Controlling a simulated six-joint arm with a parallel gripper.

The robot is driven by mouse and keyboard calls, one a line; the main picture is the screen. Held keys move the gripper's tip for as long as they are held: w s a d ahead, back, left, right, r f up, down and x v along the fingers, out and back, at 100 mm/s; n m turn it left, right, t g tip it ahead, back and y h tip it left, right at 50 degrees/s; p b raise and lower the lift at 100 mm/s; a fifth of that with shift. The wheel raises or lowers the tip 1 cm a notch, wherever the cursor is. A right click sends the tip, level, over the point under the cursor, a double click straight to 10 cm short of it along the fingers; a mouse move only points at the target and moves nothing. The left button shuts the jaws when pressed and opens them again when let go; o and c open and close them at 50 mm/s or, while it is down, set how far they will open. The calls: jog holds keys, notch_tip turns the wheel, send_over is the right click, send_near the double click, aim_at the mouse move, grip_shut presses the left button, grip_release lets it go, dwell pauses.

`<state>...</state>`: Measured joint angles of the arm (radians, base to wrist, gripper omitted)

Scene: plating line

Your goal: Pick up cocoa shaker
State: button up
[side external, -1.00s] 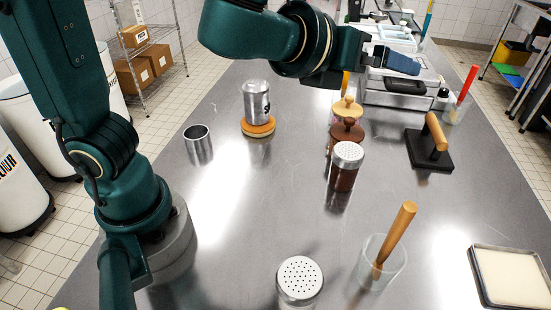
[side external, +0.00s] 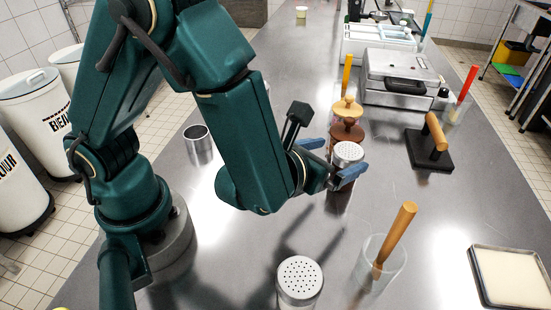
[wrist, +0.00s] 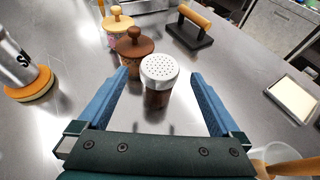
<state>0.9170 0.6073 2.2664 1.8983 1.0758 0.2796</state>
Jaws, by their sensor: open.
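The cocoa shaker (side external: 347,156) has a perforated silver lid and a clear body with dark brown contents. It stands upright on the steel counter. My gripper (side external: 346,160) is open, with its blue fingers on either side of the shaker near its upper part. In the wrist view the shaker (wrist: 159,76) stands between the two spread fingers (wrist: 158,92), with visible gaps on both sides. I cannot tell whether a finger touches it in the side view.
Wooden-knobbed lidded jars (side external: 346,112) stand just behind the shaker. Another perforated-lid shaker (side external: 299,279) and a clear cup with a wooden handle (side external: 383,258) stand in front. A metal cup (side external: 199,146) is left. A black press (side external: 430,150) and a tray (side external: 510,277) are right.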

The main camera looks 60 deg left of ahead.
aim_at(340, 164)
notch_tip(340, 164, down, 3)
jog(key=shift+r, duration=0.1)
jog(key=shift+x, duration=2.55)
jog(key=shift+r, duration=0.1)
jog(key=c, duration=1.5)
